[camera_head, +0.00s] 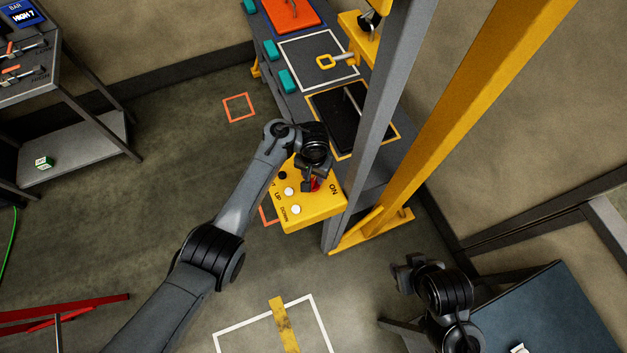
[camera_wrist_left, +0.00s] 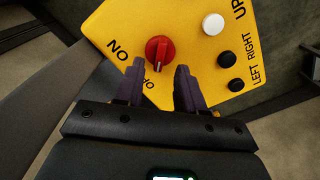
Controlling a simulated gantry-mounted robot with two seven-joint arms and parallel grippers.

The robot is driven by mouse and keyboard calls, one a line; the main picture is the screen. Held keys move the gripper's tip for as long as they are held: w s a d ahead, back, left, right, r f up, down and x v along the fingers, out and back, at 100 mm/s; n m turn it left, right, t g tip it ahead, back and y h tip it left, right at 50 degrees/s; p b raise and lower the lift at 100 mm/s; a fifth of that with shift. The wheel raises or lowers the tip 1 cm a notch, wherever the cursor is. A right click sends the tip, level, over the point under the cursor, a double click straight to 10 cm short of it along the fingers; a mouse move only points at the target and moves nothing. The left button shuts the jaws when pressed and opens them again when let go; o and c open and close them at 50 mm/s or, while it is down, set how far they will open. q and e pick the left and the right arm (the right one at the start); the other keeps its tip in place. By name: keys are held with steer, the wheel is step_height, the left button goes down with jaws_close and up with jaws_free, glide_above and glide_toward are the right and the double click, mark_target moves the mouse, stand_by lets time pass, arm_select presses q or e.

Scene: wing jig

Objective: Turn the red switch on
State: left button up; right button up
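The red switch (camera_wrist_left: 158,50) is a round knob with a raised ridge on a yellow control box (camera_head: 316,208). In the left wrist view, the ridge runs nearly up and down, with its lower end toward the partly hidden OFF label; ON is to its left. My left gripper (camera_wrist_left: 160,70) is open, its fingertips on either side of the knob's lower end in the picture; I cannot tell whether they touch it. In the head view the switch (camera_head: 313,186) is partly covered by my left gripper (camera_head: 312,178). My right gripper (camera_head: 401,272) is away from the box, at the lower right.
White and black buttons (camera_wrist_left: 213,24) sit beside the switch. A grey post (camera_head: 375,120) and a yellow beam (camera_head: 470,110) stand right of the box. A long bench (camera_head: 375,175) lies behind it. A blue-topped table (camera_head: 545,310) is at lower right. Floor to the left is open.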

mark_target(313, 182)
arm_select(q)
steer(key=shift+f+b, duration=0.45)
steer(key=shift+f, duration=1.55)
jaws_close()
